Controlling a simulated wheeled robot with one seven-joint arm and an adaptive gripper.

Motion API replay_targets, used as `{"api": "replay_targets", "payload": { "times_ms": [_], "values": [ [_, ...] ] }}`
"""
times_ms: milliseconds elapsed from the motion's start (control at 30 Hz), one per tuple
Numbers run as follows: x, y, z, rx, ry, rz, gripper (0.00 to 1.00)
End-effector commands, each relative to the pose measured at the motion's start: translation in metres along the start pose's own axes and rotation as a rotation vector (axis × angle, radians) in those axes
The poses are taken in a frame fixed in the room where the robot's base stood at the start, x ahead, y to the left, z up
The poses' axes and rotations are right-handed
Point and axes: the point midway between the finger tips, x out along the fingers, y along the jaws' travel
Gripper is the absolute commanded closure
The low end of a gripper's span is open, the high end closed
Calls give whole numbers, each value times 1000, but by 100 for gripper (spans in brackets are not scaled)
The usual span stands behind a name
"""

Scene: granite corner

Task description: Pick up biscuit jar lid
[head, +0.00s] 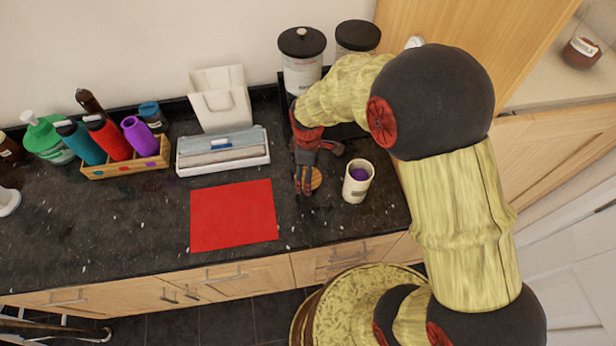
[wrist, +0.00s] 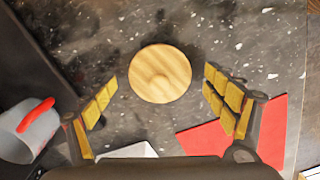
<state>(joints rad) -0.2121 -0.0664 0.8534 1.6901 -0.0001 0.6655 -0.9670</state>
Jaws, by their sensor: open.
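The biscuit jar lid looks to be the round, light wooden disc (wrist: 160,75) with a small raised knob, lying flat on the dark speckled counter in the wrist view. In the head view the same wooden disc (head: 316,178) shows only in part, beside my fingers. My gripper (wrist: 160,100) is open, with its yellow-padded fingers apart on either side of the disc's near edge. Nothing is between the pads that I can see held. In the head view my gripper (head: 308,188) points down at the counter.
A white cup with purple contents (head: 357,182) stands just right of my gripper. A red mat (head: 233,215) and a white tray (head: 223,162) lie left. Black-lidded jars (head: 301,70) stand behind. A bottle crate (head: 126,167) is farther left. The counter's front edge is near.

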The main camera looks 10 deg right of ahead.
Motion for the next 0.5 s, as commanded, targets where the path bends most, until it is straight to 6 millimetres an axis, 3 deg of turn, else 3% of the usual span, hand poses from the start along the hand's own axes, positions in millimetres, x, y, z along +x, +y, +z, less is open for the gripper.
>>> {"api": "replay_targets", "payload": {
  "times_ms": [133,500],
  "values": [
    [-1,0,0,0,1,1,14],
    [-1,0,0,0,1,1,35]
  ]
}}
